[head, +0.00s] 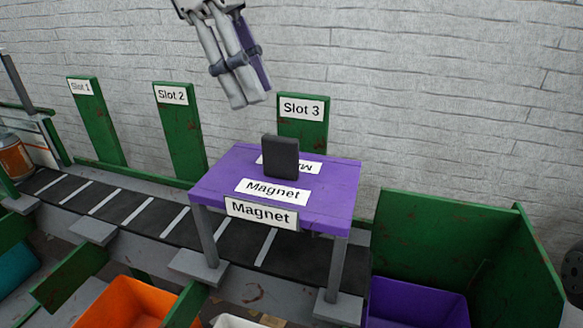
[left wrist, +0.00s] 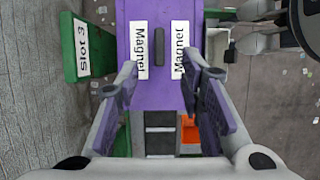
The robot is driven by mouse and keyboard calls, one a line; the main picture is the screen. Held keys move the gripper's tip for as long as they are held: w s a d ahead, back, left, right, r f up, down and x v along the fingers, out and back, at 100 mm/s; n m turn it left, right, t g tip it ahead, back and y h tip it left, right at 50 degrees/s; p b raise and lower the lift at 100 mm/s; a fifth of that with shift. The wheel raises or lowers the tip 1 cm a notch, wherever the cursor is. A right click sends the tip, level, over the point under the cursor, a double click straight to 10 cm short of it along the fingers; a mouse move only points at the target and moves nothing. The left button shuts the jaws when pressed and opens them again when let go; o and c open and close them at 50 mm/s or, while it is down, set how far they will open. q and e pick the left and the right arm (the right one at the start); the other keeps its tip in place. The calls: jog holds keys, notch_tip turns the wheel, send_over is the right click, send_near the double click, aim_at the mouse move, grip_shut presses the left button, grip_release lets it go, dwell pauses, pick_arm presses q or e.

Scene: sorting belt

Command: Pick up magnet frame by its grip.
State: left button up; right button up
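The magnet frame (head: 225,182) is a purple table-like frame with grey legs and "Magnet" labels, standing over the belt beside Slot 3. Its grip (head: 281,157) is a dark upright block on top. In the left wrist view the grip (left wrist: 159,46) shows as a dark bar between two labels. My left gripper (head: 250,102) is above and behind the frame, pointing down, apart from the grip. In the left wrist view its fingers (left wrist: 160,70) are spread and empty, with the grip beyond them. My right gripper (left wrist: 232,28) shows at the upper right there, fingers apart.
The dark belt (head: 140,214) with white stripes runs under the frame. Green slot panels (head: 181,131) stand behind it. An orange bin (head: 135,300) and a purple bin (head: 415,303) stand in front, with green walls (head: 440,240) at right. A brick wall rises behind.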

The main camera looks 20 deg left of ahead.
aim_at(275, 137)
pick_arm(q)
jog(key=x, duration=1)
jog(key=shift+a+f, duration=0.1)
jog(key=shift+f, duration=0.25)
grip_shut()
jog(key=shift+r, duration=0.1)
